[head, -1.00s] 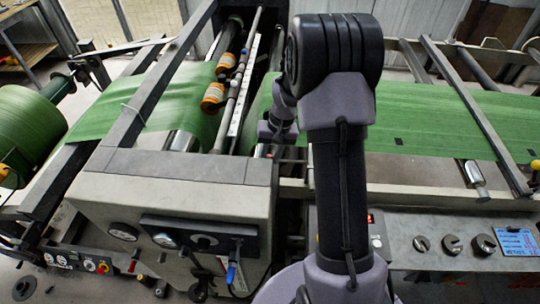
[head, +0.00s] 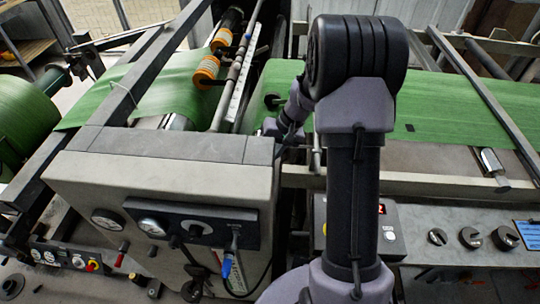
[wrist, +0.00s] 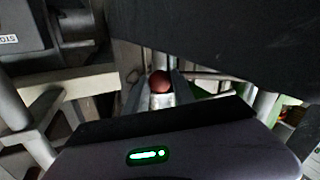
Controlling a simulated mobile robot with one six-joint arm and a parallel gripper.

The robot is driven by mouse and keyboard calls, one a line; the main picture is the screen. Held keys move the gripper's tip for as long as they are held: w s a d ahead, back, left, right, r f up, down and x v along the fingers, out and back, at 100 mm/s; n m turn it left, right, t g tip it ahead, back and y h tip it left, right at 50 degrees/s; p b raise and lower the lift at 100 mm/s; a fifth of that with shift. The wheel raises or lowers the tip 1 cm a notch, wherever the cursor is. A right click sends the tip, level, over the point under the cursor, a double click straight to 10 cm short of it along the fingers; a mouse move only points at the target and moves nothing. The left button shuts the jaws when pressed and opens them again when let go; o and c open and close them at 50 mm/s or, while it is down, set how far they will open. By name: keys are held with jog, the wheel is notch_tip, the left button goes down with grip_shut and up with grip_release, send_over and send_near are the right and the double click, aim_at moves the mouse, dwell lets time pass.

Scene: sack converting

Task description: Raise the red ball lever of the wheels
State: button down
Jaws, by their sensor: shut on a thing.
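The red ball (wrist: 160,82) of the lever shows in the middle of the wrist view, above a pale metal part. In the head view my wrist (head: 285,130) reaches down behind the grey housing, beside the green web. There the fingertips and the ball are hidden. Two orange ribbed wheels (head: 207,72) sit on a bar over the web at upper left. I cannot tell how far the lever is raised.
Green web (head: 430,105) runs across the machine behind my arm. The grey housing (head: 165,175) with gauges stands left of my arm. A control panel with dark knobs (head: 470,238) is at right. Metal bars and a dark block (wrist: 220,40) crowd close around my gripper.

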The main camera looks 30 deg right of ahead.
jog(key=shift+s+d+f, duration=0.1)
jog(key=shift+f, duration=0.05)
jog(key=c, duration=1.4)
grip_release()
jog(key=o, duration=0.3)
jog(key=shift+d, duration=0.15)
jog(key=shift+o, duration=0.2)
jog(key=shift+r, duration=0.35)
jog(key=p+v, duration=0.5)
jog(key=v, duration=1.2)
jog(key=shift+p, duration=0.3)
